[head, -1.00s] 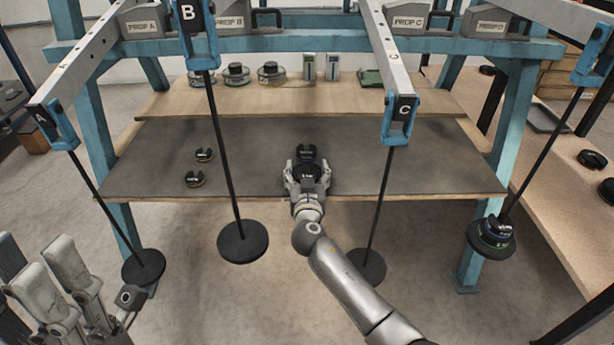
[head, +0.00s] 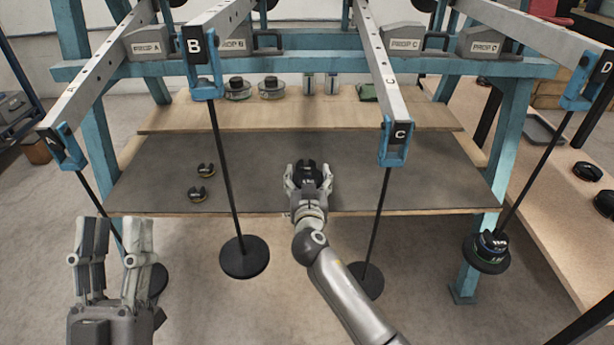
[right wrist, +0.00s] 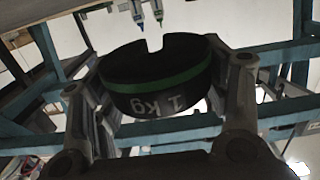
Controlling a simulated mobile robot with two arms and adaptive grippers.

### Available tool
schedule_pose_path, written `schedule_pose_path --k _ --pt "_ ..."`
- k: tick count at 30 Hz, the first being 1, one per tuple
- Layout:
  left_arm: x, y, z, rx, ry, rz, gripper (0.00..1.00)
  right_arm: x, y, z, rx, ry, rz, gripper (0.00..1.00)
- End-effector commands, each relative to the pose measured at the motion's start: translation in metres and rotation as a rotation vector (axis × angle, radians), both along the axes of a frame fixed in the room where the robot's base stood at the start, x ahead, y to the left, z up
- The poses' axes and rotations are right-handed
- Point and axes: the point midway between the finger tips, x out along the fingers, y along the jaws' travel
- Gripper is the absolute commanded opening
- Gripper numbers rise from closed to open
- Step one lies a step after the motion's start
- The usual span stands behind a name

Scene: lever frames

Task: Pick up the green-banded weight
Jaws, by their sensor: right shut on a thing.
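My right gripper (head: 309,178) is over the front part of the grey shelf board, with its fingers on both sides of a dark slotted weight (head: 308,170). In the right wrist view this green-banded weight (right wrist: 160,83) is marked "1 kg" and sits between the two fingers, its slot facing up in the picture. The right gripper (right wrist: 165,105) is shut on it. The head view does not show clearly whether it is clear of the board. My left gripper (head: 115,235) is at the lower left, fingers pointing up and apart, open and empty.
Two small weights (head: 206,170) (head: 197,194) lie on the grey board (head: 250,160) at left. Rods with round plates hang in front from levers, including B's (head: 244,257) and C's (head: 365,280). Lever D's plate (head: 487,252) carries stacked weights. More weights (head: 587,171) lie on the right-hand table.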

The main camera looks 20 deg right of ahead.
Motion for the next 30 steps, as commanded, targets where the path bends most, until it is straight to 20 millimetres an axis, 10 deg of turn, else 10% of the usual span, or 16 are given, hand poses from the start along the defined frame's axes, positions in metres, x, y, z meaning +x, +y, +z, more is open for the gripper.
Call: schedule_pose_path --k 12,30 --pt "0.038 0.002 -0.08 0.137 0.494 0.028 0.4 -0.041 0.006 0.044 0.001 -0.007 0.001 0.21" --pt "0.027 0.016 -0.164 0.248 0.929 0.052 0.4 -0.11 0.017 0.073 -0.001 -0.007 0.001 0.21"
